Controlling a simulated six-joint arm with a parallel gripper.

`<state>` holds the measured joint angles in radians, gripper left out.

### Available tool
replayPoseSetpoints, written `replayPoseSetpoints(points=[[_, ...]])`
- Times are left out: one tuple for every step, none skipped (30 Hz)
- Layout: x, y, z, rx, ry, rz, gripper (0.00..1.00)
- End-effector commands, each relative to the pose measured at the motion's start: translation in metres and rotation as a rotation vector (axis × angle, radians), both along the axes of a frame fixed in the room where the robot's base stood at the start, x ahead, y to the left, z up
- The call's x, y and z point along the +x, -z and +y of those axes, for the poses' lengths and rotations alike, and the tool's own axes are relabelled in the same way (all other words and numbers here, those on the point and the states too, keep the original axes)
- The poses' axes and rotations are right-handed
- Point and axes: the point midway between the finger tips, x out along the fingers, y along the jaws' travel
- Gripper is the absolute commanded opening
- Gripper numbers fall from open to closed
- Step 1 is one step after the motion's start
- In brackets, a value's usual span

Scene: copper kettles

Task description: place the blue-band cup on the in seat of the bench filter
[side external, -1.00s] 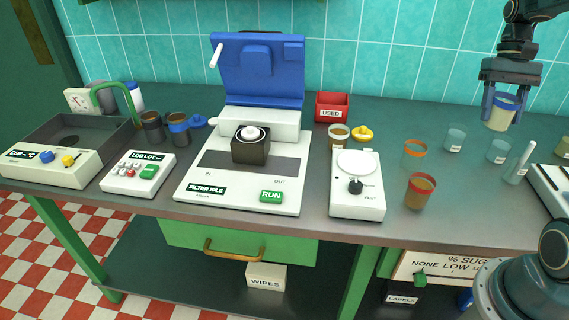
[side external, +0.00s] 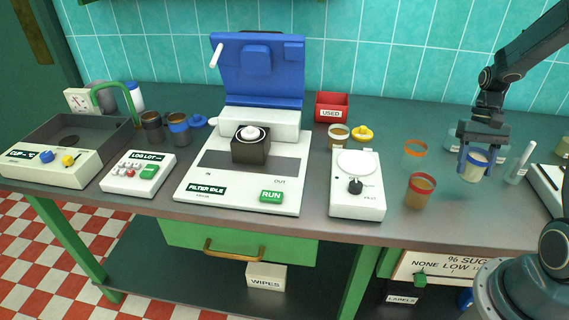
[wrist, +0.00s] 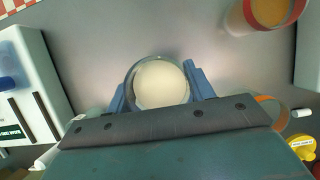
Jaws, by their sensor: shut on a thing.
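My gripper (side external: 476,162) is shut on a cup of cream-coloured liquid (side external: 473,172) over the right part of the bench. The cup is upright, and a blue band shows near its rim, partly hidden by my blue fingers. In the wrist view, the cup (wrist: 160,84) sits between my gripper's fingers (wrist: 160,90). I cannot tell how far its base is above the bench. The bench filter (side external: 245,165) stands well to the left with its blue lid (side external: 257,70) raised. Its in seat (side external: 213,160), left of the dark block with a white knob (side external: 250,145), looks empty.
An amber cup (side external: 420,191), an orange-rimmed cup (side external: 414,150) and a white dial device (side external: 356,190) stand between my gripper and the filter. A clear cup (side external: 516,173) is close on the right. A blue-banded mug (side external: 179,130) stands left of the filter.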

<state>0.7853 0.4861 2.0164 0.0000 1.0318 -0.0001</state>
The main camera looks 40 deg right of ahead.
Motion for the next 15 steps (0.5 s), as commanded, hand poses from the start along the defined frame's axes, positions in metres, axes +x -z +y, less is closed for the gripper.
replayPoseSetpoints(points=[[0.0,0.001,0.0,0.0,0.0,0.0,0.26],[0.0,0.001,0.0,0.0,0.0,0.0,0.26],[0.0,0.001,0.0,0.0,0.0,0.0,0.26],[0.0,0.001,0.0,0.0,0.0,0.0,0.26],[0.0,0.001,0.0,0.0,0.0,0.0,0.26],[0.0,0.003,0.0,0.001,0.0,0.001,0.26],[0.0,0.004,0.0,0.001,0.0,0.001,0.26],[0.0,0.006,0.0,0.002,0.0,0.002,0.26],[-0.001,0.01,0.001,0.003,0.0,0.003,0.26],[-0.001,0.012,0.001,0.003,0.0,0.003,0.26],[-0.001,0.016,0.001,0.003,0.0,0.003,0.26],[-0.001,0.02,0.001,0.004,0.0,0.004,0.26],[-0.001,0.024,0.001,0.004,0.0,0.004,0.26],[-0.001,0.028,0.001,0.004,0.0,0.004,0.26],[-0.001,0.032,0.001,0.004,0.0,0.004,0.26]])
